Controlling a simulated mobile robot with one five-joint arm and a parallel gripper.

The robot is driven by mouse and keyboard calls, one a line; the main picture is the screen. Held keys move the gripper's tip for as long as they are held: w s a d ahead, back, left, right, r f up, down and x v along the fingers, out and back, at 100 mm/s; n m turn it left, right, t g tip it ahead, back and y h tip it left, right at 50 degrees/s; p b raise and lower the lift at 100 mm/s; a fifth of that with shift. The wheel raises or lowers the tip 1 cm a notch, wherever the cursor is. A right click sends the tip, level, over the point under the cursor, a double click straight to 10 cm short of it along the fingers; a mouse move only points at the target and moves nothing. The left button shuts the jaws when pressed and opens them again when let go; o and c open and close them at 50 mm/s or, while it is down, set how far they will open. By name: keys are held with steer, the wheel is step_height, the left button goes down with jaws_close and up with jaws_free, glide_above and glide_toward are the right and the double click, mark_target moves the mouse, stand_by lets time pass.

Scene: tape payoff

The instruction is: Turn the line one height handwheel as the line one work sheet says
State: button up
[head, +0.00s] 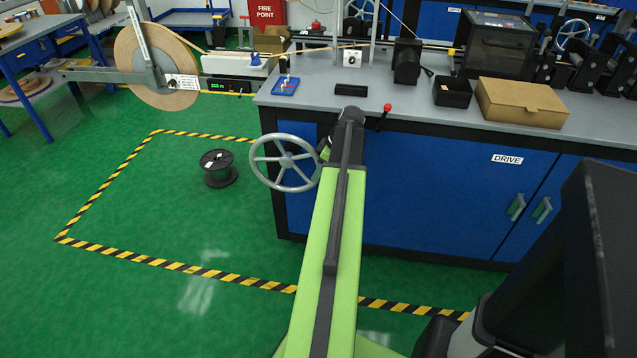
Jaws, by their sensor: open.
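A grey spoked handwheel (258,172) stands upright at the left end of the blue bench, with a small white mark near its hub. My gripper (323,150) is at the wheel's right rim, mostly hidden behind my green arm. Only a small green and dark part of it shows, open, and I cannot tell whether it touches the rim. A small white label with dark print (182,82) is on the tape payoff by the large tan reel (135,62). Its print is too small to read, and I cannot tell whether it is the work sheet.
The grey bench top (440,108) holds a cardboard box (522,103), a black bin (452,92) and a red-knobbed lever (387,108). A black spool (218,168) stands on the green floor, left of the wheel. Yellow-black tape (150,261) marks a mostly clear floor area.

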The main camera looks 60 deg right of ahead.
steer(key=shift+w+f, duration=0.1)
steer(key=shift+f, duration=0.05)
jaws_close()
steer(key=shift+a, duration=0.1)
stand_by(1.3)
